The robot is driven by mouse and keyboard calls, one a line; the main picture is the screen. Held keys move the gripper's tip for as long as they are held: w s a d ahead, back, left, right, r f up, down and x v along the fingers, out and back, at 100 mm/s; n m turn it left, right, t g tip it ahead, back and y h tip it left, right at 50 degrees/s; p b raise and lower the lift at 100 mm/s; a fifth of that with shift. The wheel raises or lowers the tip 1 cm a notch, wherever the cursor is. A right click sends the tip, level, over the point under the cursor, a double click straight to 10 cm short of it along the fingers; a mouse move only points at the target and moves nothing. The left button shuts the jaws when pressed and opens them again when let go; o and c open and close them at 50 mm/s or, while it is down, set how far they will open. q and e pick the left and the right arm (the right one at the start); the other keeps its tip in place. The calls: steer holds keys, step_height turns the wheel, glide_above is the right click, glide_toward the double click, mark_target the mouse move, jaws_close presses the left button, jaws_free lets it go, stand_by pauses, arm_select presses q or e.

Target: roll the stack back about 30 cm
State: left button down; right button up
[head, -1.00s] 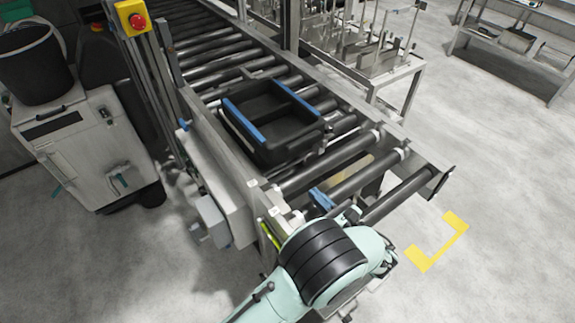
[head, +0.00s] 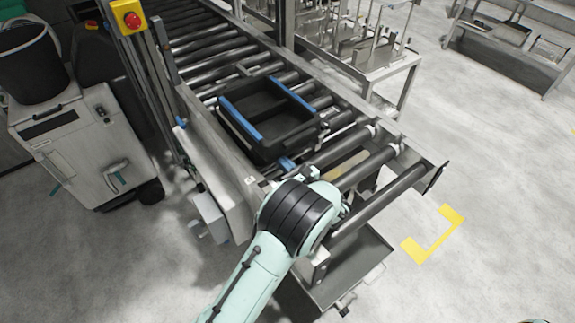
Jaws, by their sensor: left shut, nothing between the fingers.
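The stack is black crates (head: 262,148) with blue strips along two opposite top edges. It sits on the roller conveyor (head: 345,155). The top crate looks empty; how many lie below is hard to tell. My left arm reaches in from below. My left gripper (head: 287,164), with a blue tip, is shut and empty at the near side of the stack. Whether it touches the crate is unclear. The wrist hides part of the gripper and the conveyor's near left edge. My right gripper is not in view.
Rollers behind the stack (head: 215,45) are bare. A red stop button on a yellow box (head: 129,18) stands on a post at left. A grey cabinet with a black bucket (head: 32,62) is further left. A metal tray (head: 350,275) hangs below the conveyor end.

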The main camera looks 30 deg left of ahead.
arm_select(q)
steer(key=shift+x, duration=1.15)
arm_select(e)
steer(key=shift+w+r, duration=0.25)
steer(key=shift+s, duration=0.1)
arm_select(q)
steer(key=v, duration=1.4)
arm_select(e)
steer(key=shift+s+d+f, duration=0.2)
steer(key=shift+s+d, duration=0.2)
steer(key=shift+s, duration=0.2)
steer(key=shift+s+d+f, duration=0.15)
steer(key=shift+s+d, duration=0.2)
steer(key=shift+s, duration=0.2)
